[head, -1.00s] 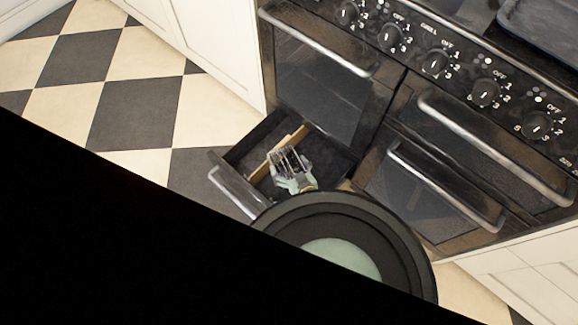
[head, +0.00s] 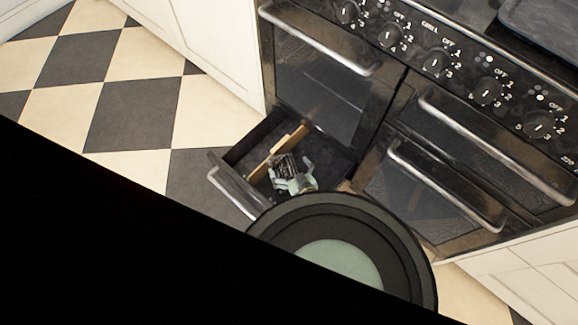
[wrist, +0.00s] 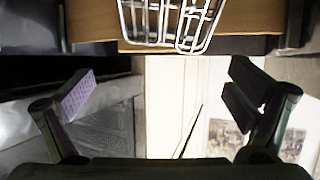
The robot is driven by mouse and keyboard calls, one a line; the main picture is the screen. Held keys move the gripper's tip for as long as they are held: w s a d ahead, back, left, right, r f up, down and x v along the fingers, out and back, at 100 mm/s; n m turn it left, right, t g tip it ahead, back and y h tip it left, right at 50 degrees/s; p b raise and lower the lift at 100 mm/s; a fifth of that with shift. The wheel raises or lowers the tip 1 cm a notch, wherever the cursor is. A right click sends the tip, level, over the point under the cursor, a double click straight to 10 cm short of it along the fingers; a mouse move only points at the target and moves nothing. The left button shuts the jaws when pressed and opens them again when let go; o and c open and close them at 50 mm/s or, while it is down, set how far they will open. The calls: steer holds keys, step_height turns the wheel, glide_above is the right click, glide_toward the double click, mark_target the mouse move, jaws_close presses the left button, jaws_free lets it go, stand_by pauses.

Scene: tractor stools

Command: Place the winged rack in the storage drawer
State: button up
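The storage drawer (head: 237,185) is pulled out at the lower left of the stove. The winged rack (head: 283,167), a small wire frame, is inside the drawer area by a wooden strip. In the wrist view the silvery wire rack (wrist: 165,22) is at the top edge, in front of a brown wooden surface, and its upper part is cut off. My gripper (head: 292,180) is over the drawer, close to the rack. In the wrist view my gripper (wrist: 165,95) has its two fingers spread wide, with nothing between them. Whether the rack lies flat is unclear.
A wooden strip (head: 286,143) lies across the drawer. The stove's oven doors and handles (head: 445,185) are right of the drawer. A white cabinet (head: 220,45) stands to the left. The checkered floor (head: 130,115) is clear.

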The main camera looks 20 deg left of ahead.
steer(key=shift+s+a+f, duration=0.15)
steer(key=shift+s+f, duration=0.05)
steer(key=shift+f, duration=0.25)
steer(key=shift+r+p, duration=0.55)
steer(key=v, duration=1.2)
steer(key=shift+r, duration=0.35)
steer(key=shift+w, duration=0.15)
